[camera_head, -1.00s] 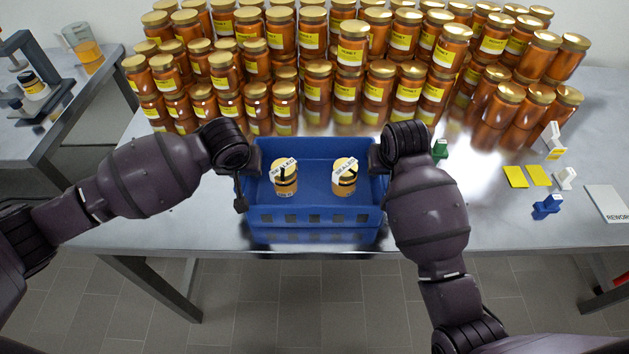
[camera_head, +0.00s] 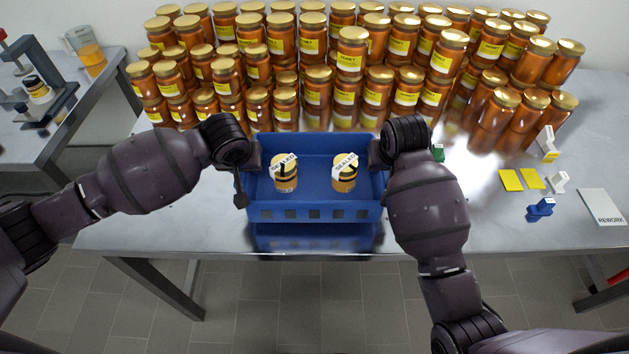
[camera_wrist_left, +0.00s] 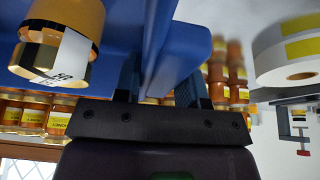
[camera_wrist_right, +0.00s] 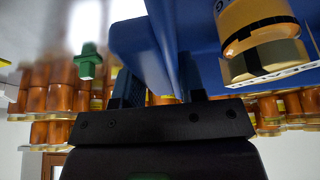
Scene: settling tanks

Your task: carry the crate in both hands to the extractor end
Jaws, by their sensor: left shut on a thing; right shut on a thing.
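The blue crate (camera_head: 314,207) is level in front of me, just above the steel table, with its reflection below it. It holds two honey jars, a left one (camera_head: 285,184) and a right one (camera_head: 344,182), both upright with gold lids and white "SEALED" strips. My left gripper (camera_wrist_left: 160,88) is shut on the crate's left wall. My right gripper (camera_wrist_right: 160,88) is shut on its right wall. In the head view both fingertips are mostly hidden by my wrists. I cannot tell which place is the extractor end.
Stacked honey jars (camera_head: 316,86) fill the back of the table (camera_head: 470,215). Yellow cards (camera_head: 510,180), a blue stamp-like piece (camera_head: 541,208) and a REWORK plate (camera_head: 601,207) lie at right. A second table at left holds a press-like device (camera_head: 38,85).

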